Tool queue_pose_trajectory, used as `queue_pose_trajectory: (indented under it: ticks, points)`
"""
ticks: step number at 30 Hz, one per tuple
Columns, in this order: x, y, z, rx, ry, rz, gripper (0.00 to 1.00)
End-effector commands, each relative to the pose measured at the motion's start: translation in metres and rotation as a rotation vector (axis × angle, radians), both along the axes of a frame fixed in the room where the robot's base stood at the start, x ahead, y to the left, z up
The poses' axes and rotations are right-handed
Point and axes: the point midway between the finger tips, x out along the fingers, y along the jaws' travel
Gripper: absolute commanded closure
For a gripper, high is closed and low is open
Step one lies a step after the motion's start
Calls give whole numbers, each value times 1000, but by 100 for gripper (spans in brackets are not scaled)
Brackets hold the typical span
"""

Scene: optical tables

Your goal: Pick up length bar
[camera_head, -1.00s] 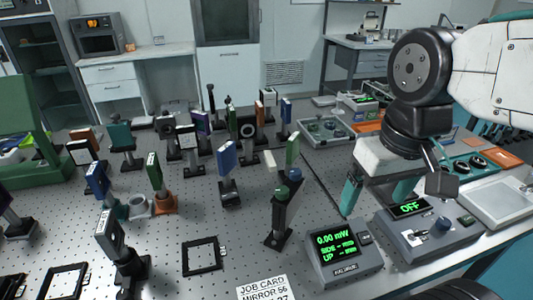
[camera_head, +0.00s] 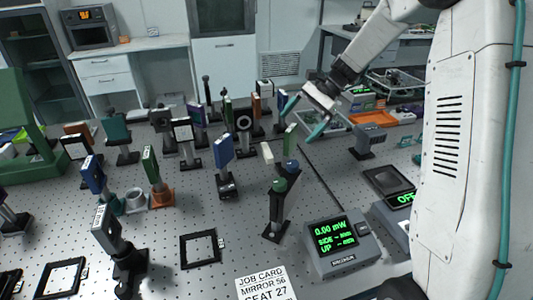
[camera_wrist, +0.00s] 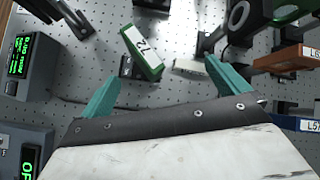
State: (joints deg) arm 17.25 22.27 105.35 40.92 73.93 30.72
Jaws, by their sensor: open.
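My gripper (camera_head: 303,118) hangs over the back right of the pegboard table, with its teal fingers spread and nothing between them.
Many upright mounted optics crowd the table, such as a blue one (camera_head: 223,150) and a black ring mount (camera_head: 244,121). A meter (camera_head: 339,243) stands at the front right. A dark box on a stand (camera_head: 368,139) is right of the gripper. A job card (camera_head: 263,283) lies in front.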

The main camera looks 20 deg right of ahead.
Motion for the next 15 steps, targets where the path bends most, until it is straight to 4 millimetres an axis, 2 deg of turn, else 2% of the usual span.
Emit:
queue_pose_trajectory:
  ticks: [1,5,9,15]
  points:
    - [17,-10,-21,38,39,-58,0]
    - [53,-31,-61,123,117,-191,0]
    - [69,-12,-93,289,213,-247,0]
    - [81,0,-115,423,279,-292,0]
